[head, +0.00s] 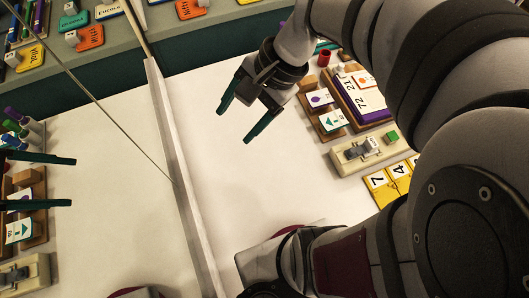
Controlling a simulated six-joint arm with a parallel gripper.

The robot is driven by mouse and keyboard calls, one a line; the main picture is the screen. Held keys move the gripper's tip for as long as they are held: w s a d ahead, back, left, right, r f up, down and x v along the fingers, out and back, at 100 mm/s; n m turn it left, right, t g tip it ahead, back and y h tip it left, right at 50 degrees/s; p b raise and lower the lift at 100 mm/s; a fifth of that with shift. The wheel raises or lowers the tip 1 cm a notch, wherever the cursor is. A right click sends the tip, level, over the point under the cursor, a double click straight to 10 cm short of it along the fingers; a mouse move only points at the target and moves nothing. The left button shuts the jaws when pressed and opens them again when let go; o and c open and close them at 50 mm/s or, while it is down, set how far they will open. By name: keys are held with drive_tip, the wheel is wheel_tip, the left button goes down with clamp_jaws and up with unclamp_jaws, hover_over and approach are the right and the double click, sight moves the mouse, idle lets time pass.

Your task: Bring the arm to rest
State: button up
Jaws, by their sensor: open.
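My gripper (236,125) hangs over the bare white tabletop (215,190), right of the pale upright divider. Its two dark green fingers are spread apart with nothing between them. My arm fills the right side of the view and hides part of the table.
The pale divider (172,160) stands to the left. Coloured name tags (83,37) lie beyond.

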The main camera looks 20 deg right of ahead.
drive_tip(key=s+f+n+g+h, duration=0.1)
drive_tip(key=s+n, duration=0.5)
drive_tip(key=s, duration=0.6)
drive_tip(key=f+h, duration=0.1)
drive_tip(key=h, duration=0.1)
drive_tip(key=shift+s+a+n+h, duration=0.15)
drive_tip(key=shift+s+n+h, duration=0.15)
drive_tip(key=shift+s+n, duration=0.1)
